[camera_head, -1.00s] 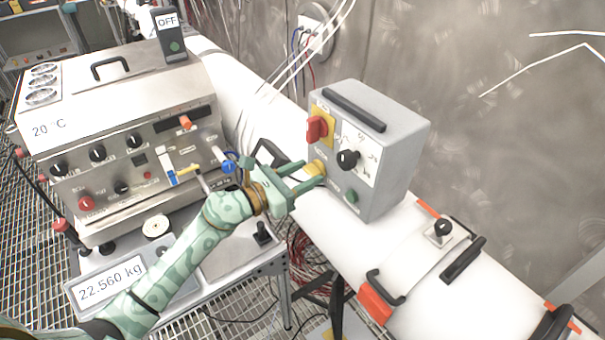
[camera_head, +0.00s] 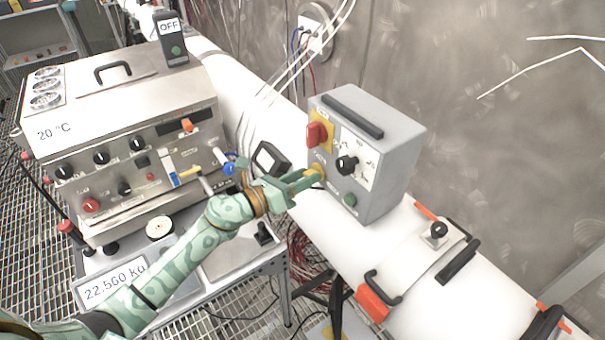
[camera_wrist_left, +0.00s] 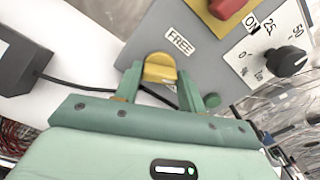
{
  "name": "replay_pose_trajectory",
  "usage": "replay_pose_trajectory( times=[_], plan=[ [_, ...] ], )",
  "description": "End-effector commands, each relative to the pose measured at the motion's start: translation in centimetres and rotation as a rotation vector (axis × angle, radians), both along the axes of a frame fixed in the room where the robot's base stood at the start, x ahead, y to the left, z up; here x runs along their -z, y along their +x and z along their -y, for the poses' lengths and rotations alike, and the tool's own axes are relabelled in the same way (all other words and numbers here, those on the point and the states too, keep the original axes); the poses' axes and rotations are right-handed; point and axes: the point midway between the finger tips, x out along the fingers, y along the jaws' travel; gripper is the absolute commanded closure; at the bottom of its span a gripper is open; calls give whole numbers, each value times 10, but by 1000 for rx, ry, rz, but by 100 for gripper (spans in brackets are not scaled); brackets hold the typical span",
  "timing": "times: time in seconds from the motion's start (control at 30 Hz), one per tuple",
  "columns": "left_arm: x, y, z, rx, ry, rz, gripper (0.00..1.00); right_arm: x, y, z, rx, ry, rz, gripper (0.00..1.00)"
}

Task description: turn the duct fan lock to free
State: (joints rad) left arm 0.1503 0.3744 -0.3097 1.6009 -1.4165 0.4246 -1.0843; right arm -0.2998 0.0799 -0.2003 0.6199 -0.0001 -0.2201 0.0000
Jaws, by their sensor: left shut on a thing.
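The grey fan control box (camera_head: 390,155) sits on the white duct. Its yellow lock knob (camera_head: 319,170) is low on the left of its front, partly hidden by my fingers in the head view. My left gripper (camera_head: 306,179) is shut on this knob. In the left wrist view the yellow knob (camera_wrist_left: 160,68) sits between the two green fingers, and a "FREE" label (camera_wrist_left: 180,40) is on the panel just beyond it. My right gripper is not in view.
Above the lock is a red switch (camera_head: 316,134) on a yellow plate; a black dial (camera_head: 347,165) and a green button (camera_head: 350,199) are close to the right. A steel instrument cabinet (camera_head: 125,130) stands left. Cables hang behind the box.

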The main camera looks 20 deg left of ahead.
Motion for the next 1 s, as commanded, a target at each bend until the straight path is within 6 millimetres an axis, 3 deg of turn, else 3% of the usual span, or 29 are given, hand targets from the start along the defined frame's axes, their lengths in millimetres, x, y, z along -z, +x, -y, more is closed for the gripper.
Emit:
replay_pose_trajectory(
  times=[1.0],
  plan=[
    [1, 1, -2, -3, -730, -571, 83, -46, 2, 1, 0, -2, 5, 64]
  ],
)
